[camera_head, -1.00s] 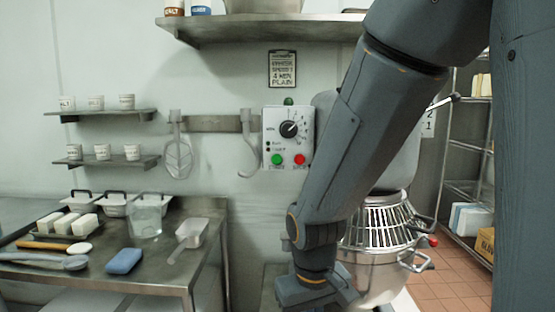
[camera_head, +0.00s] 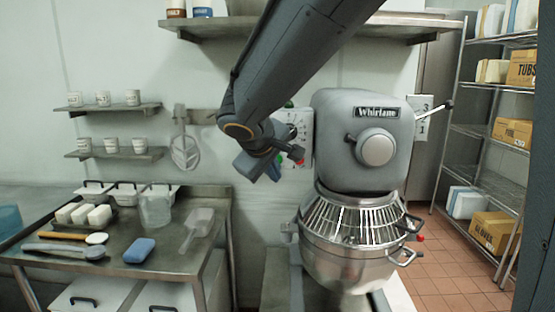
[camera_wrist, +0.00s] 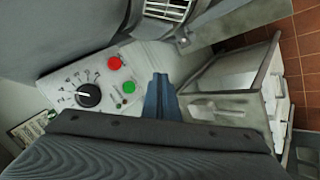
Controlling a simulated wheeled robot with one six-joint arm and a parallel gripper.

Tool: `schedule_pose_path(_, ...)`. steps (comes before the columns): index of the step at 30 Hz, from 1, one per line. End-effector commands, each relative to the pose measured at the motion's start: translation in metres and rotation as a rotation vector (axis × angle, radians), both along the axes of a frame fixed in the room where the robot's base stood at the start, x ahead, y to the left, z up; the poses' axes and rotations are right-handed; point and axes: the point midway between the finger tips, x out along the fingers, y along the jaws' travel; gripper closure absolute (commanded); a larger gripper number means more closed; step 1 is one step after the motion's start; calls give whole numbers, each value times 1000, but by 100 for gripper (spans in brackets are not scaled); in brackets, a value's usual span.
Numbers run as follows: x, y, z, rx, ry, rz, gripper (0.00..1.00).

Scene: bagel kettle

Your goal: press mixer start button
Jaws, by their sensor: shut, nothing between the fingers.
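The mixer (camera_head: 365,140) is grey with a steel bowl and wire guard, right of centre. In the wrist view the control box (camera_wrist: 60,77) shows a black dial (camera_wrist: 88,95), a red button (camera_wrist: 114,63) and a green start button (camera_wrist: 128,87). My gripper (camera_wrist: 162,82) is shut and empty, its fingertips just beside the green button on the side away from the dial.
A steel table (camera_head: 190,245) with a blue sponge (camera_head: 139,250), clear tub (camera_head: 156,206) and scoop (camera_head: 198,225) stands lower left. Small wall shelves (camera_head: 115,108) hold cups. A wire rack (camera_head: 480,130) with boxes stands right. A long shelf (camera_head: 215,27) runs above.

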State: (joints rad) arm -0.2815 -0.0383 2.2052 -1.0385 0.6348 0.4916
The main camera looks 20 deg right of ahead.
Motion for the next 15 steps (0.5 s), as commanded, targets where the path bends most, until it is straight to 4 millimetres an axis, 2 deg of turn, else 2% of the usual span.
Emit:
schedule_pose_path(8, 4, -2, -1, 1, 2, -2, 100)
schedule_pose_path(15, 28, -10, -1, 1, 4, -4, 100)
